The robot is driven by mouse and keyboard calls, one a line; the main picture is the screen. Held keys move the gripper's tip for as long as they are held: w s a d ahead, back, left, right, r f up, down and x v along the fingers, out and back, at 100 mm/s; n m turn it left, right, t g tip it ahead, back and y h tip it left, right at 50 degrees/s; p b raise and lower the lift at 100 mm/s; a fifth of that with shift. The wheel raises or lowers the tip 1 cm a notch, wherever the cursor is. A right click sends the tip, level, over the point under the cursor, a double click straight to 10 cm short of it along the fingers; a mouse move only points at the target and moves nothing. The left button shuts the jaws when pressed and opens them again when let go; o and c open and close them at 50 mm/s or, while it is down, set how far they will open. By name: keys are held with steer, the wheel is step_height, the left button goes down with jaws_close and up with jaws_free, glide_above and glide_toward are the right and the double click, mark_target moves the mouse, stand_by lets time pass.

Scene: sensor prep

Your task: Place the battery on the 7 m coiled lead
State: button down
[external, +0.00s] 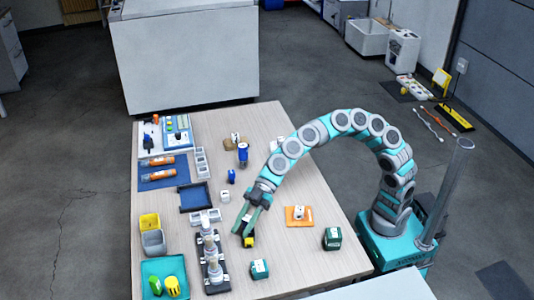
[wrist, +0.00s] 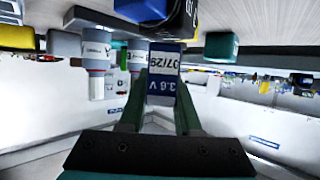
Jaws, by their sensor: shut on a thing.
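My gripper (external: 243,230) is low over the front middle of the table, fingers pointing down. In the wrist view its green fingers (wrist: 161,108) are shut on the battery (wrist: 163,73), a blue and white block labelled 3.6 V and 07/29. The battery is mostly hidden between the fingers in the external view. A small black and yellow thing (external: 249,242) is on the table close by the fingertips; I cannot tell whether the battery touches it. No readable 7 m label shows, so I cannot tell which thing is the coiled lead.
A black rack of grey cylinders (external: 213,264) stands just left of my gripper. Teal boxes (external: 332,238) (external: 260,268) are to the right and front. A white device sits on an orange mat (external: 289,220). A dark blue tray (external: 195,208) lies left.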

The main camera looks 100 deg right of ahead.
steer(key=shift+f, duration=0.25)
steer(key=shift+f, duration=0.15)
steer(key=c, duration=0.6)
jaws_free()
steer(key=shift+r, duration=0.35)
steer(key=b+v, duration=0.2)
steer(key=v, duration=1)
steer(key=shift+f, duration=0.25)
